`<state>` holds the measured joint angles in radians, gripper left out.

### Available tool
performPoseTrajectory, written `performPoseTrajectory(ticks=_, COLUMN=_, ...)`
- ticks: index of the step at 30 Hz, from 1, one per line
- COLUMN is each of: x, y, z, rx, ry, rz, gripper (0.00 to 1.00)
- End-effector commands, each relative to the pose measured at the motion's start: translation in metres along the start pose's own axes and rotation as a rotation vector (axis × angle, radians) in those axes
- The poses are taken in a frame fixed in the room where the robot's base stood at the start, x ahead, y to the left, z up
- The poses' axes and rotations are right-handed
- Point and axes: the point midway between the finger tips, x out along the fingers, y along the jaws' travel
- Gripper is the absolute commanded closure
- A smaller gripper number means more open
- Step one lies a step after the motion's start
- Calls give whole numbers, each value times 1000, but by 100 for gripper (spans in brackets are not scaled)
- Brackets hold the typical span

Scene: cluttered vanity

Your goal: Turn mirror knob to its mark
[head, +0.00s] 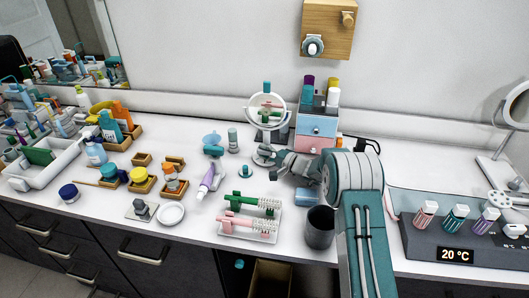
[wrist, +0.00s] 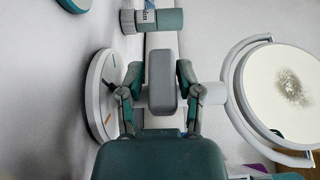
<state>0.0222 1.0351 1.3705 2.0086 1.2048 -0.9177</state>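The round white tabletop mirror (head: 267,108) stands left of a small drawer box; its rim and glass also show at the right of the wrist view (wrist: 236,82). Its round white base (wrist: 100,95) is at the left there, with a small orange mark and a dark mark on its face. A grey block-shaped knob (wrist: 162,80) appears on the mirror's post, between my gripper's fingers. My gripper (wrist: 160,72) is around the knob, one finger on each side, with narrow gaps visible; I cannot confirm contact. In the head view, my gripper (head: 275,158) is low beside the mirror base.
The drawer box (head: 316,130) with bottles on top stands just right of the mirror. A tray of brushes (head: 250,218) and a dark cup (head: 320,227) are in front.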

Motion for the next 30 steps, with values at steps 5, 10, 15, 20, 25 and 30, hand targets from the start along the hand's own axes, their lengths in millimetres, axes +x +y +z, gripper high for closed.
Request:
performPoseTrajectory(ticks=5, x=0, y=0, z=0, rx=0, ry=0, rz=1, gripper=100)
performPoseTrajectory(ticks=10, x=0, y=1, z=0, rx=-1, ry=1, rz=7, gripper=100)
performPoseTrajectory(ticks=15, x=0, y=1, z=0, rx=-16, ry=1, rz=45, gripper=100)
performPoseTrajectory(ticks=20, x=0, y=0, z=0, rx=-49, ry=1, rz=123, gripper=100)
performPoseTrajectory(ticks=25, x=0, y=0, z=0, rx=-103, ry=1, rz=251, gripper=100)
performPoseTrajectory(ticks=30, x=0, y=1, z=0, rx=-164, ry=1, rz=399, gripper=100)
